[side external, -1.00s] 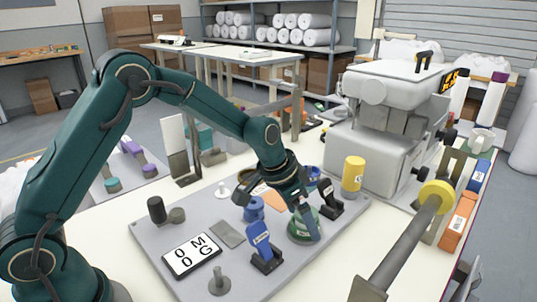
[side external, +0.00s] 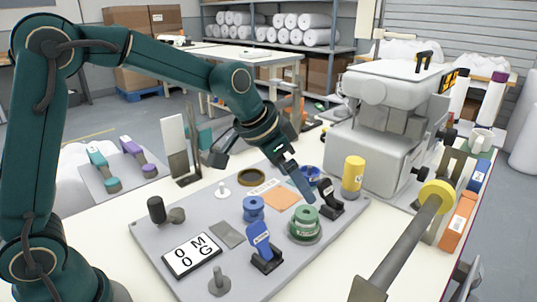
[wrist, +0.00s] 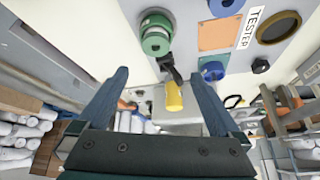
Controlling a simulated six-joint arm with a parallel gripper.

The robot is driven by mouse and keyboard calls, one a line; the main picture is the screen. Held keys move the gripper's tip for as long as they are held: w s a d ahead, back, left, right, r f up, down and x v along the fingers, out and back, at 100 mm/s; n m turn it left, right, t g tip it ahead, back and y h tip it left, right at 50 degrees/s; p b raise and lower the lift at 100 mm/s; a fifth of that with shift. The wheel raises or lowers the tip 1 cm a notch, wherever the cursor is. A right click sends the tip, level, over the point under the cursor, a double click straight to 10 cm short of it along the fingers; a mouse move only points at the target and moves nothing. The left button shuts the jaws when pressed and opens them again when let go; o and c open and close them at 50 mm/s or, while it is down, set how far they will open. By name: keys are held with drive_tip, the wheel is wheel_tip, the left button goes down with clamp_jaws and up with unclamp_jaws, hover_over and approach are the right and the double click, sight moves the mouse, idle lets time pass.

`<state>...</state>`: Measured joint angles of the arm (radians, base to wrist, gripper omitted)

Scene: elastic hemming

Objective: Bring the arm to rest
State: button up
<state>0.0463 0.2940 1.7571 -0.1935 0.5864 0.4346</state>
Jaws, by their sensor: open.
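My gripper (side external: 262,176) is open and empty, raised above the grey board (side external: 163,243) on the white table. In the wrist view its two fingers (wrist: 160,100) are spread wide with nothing between them in contact. A green spool (side external: 305,224) stands on the board just below and right of the gripper, apart from it; it also shows in the wrist view (wrist: 156,36). A blue spool (side external: 254,209) stands to its left.
The white sewing machine (side external: 375,140) stands at the right. Open air lies above the board.

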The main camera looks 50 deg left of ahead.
drive_tip(key=s+a+r+n+t, duration=0.1)
drive_tip(key=s+a+r+t, duration=0.1)
drive_tip(key=s+r, duration=0.7)
drive_tip(key=s+a+f+n+g+y, duration=0.1)
drive_tip(key=s+a+f+n+g, duration=0.1)
drive_tip(key=s+f, duration=0.5)
drive_tip(key=s+n, duration=0.1)
drive_tip(key=s, duration=0.4)
drive_tip(key=shift+s+y, duration=0.3)
drive_tip(key=shift+s, duration=0.1)
